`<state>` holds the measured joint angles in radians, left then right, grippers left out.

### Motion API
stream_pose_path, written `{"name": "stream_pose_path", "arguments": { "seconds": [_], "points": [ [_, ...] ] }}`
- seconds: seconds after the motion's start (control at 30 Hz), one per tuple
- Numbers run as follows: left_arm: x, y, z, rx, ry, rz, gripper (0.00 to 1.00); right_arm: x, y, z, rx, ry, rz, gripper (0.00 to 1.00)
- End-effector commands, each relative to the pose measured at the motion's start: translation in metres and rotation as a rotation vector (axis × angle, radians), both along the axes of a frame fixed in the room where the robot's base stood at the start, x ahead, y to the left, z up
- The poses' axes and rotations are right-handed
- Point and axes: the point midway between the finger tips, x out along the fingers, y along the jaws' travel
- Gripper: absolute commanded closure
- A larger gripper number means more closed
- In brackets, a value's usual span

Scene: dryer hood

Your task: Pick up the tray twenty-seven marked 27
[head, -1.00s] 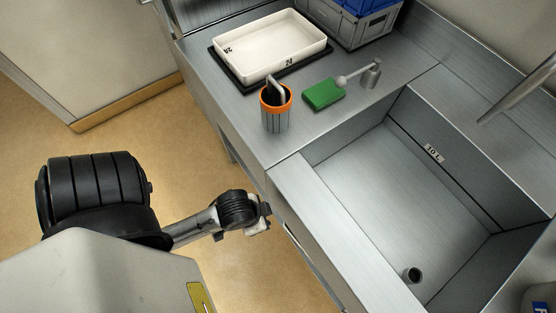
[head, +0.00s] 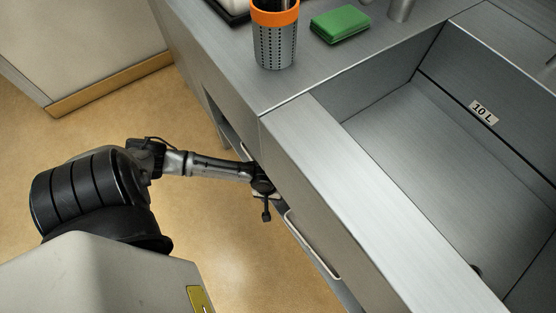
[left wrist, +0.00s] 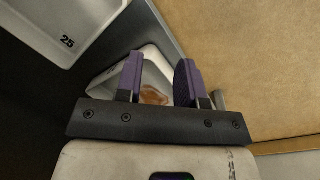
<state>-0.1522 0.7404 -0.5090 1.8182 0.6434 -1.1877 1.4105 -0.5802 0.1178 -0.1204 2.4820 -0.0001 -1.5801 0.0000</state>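In the left wrist view a white tray (left wrist: 106,80) with a brownish item (left wrist: 153,95) in it lies beyond and between my fingers; no number on it is readable. Another white tray marked 25 (left wrist: 45,22) is at the upper left. I see no mark 27 in either view. My left gripper (left wrist: 160,65) is open, its two purple fingers apart with nothing clearly held; whether they touch the tray is unclear. In the head view the left gripper (head: 264,192) is at the cabinet front below the counter edge, partly hidden. My right gripper is not in view.
A cabinet front with a handle (head: 312,245) is beside the left gripper. The floor (head: 210,240) is clear at left.

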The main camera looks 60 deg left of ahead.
Motion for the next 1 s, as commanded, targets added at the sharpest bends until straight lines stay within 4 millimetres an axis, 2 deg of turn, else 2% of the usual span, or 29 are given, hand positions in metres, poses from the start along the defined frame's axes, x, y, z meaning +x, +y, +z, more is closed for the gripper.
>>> {"name": "stream_pose_path", "arguments": {
  "seconds": [0.03, 0.2, 0.3, 0.4, 0.53, 0.77, 1.0],
  "points": [
    [0.007, 0.03, -0.005, 0.025, 0.029, 0.116, 0.65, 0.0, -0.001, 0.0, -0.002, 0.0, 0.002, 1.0],
    [0.02, 0.102, -0.01, 0.068, 0.088, 0.479, 0.65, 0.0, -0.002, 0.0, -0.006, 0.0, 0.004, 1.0],
    [0.025, 0.133, -0.008, 0.086, 0.099, 0.63, 0.65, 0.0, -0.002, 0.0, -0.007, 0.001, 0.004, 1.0],
    [0.028, 0.152, -0.007, 0.096, 0.102, 0.727, 0.65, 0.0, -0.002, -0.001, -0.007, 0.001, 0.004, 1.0],
    [0.029, 0.163, -0.014, 0.102, 0.104, 0.785, 0.65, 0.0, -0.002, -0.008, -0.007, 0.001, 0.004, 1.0],
    [0.029, 0.164, -0.025, 0.103, 0.104, 0.793, 0.65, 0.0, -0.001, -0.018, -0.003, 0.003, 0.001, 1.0],
    [0.029, 0.164, -0.055, 0.101, 0.104, 0.791, 0.65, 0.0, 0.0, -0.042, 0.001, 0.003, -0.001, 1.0]
  ]
}}
